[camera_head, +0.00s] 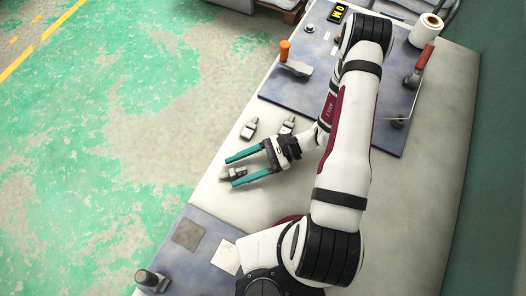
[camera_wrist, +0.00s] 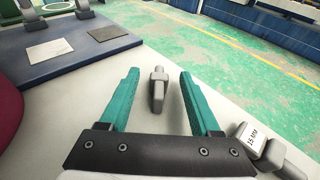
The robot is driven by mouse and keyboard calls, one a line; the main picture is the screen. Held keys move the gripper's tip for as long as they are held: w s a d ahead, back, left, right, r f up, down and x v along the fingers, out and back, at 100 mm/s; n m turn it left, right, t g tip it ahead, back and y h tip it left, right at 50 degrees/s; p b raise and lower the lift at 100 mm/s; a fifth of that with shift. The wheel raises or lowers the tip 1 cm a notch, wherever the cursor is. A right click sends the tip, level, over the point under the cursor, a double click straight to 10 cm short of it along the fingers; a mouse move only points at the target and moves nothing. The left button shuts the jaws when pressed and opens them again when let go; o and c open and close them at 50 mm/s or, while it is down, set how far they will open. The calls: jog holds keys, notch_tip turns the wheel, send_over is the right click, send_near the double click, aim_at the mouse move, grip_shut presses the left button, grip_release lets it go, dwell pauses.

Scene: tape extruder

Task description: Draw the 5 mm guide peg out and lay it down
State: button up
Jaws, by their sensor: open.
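A grey guide peg (camera_head: 238,173) with a thin end lies on the pale bench, between the two teal fingers of my gripper (camera_head: 229,172). In the wrist view this peg (camera_wrist: 158,90) sits midway between the open fingers (camera_wrist: 159,75), with a visible gap on each side. No size label shows on it. Two more pegs, a left one (camera_head: 249,128) and a right one (camera_head: 287,125), lie on the bench above the gripper in the head view. In the wrist view a peg with a white label (camera_wrist: 249,139), seemingly reading 15 MM, lies outside the right finger.
A blue-grey plate (camera_head: 275,85) carries an orange-topped post (camera_head: 284,50), a red-handled part (camera_head: 419,66) and a white roll (camera_head: 426,30). A second plate (camera_head: 196,215) at lower left holds two flat squares and a dark post (camera_head: 151,279). Bench around the gripper is mostly clear.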

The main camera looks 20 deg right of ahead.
jog(key=v, duration=1.5)
jog(key=shift+d, duration=0.4)
